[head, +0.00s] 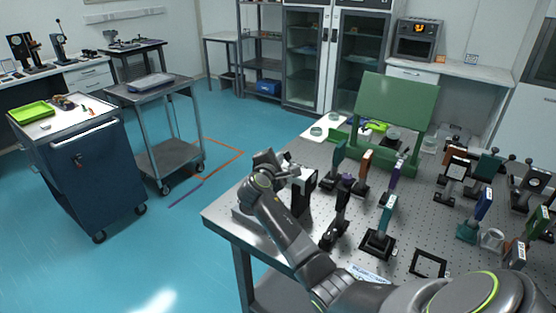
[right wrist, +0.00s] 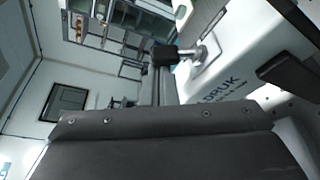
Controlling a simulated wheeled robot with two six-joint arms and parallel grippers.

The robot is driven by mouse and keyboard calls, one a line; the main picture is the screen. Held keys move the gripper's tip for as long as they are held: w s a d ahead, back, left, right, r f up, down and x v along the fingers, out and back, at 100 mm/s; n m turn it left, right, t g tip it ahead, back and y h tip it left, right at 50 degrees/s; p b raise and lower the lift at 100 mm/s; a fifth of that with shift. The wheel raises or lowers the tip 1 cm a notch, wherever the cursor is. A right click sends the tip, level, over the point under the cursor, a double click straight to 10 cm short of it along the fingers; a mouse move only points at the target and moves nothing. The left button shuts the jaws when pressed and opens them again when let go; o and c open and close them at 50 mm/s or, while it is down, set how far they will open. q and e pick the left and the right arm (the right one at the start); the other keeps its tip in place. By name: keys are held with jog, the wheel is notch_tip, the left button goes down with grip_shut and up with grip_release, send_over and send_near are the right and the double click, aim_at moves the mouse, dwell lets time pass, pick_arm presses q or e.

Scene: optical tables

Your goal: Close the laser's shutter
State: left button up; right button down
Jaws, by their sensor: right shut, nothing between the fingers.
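The laser (head: 304,190) is a pale box with a dark end face near the left corner of the optical table; my right arm partly hides it. In the right wrist view its white housing (right wrist: 235,65) shows printed lettering. A metal shutter lever (right wrist: 201,52) with a black knob (right wrist: 165,55) stands out from a plate on the housing. My right gripper (head: 289,167) is shut and empty beside the laser's upper part. In the right wrist view its fingers (right wrist: 158,88) end at the knob; I cannot tell whether they touch. My left gripper is out of view.
Several optic mounts stand on the perforated table (head: 285,255) right of the laser. A green panel (head: 398,105) stands behind them. A grey cart (head: 170,155) and a blue tool cabinet (head: 90,170) stand at the left, with open floor between them and the table.

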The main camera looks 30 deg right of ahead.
jog(key=shift+s+r+m+t+b, duration=0.15)
jog(key=shift+m+t+b, duration=0.15)
jog(key=shift+m+b, duration=0.2)
jog(key=shift+s+d+m+t+b, duration=0.15)
jog(key=shift+m+t+b, duration=0.15)
jog(key=shift+m+b, duration=0.35)
jog(key=m+b, duration=0.1)
jog(key=b, duration=0.1)
jog(key=s+m+h+b, duration=0.1)
jog(key=m+b, duration=0.1)
jog(key=m+t+b, duration=0.1)
jog(key=m+b, duration=0.1)
jog(key=shift+s+d+r, duration=0.2)
jog(key=shift+s+d, duration=0.05)
jog(key=shift+r+h, duration=0.3)
jog(key=shift+h, duration=0.1)
jog(key=shift+s+f, duration=0.1)
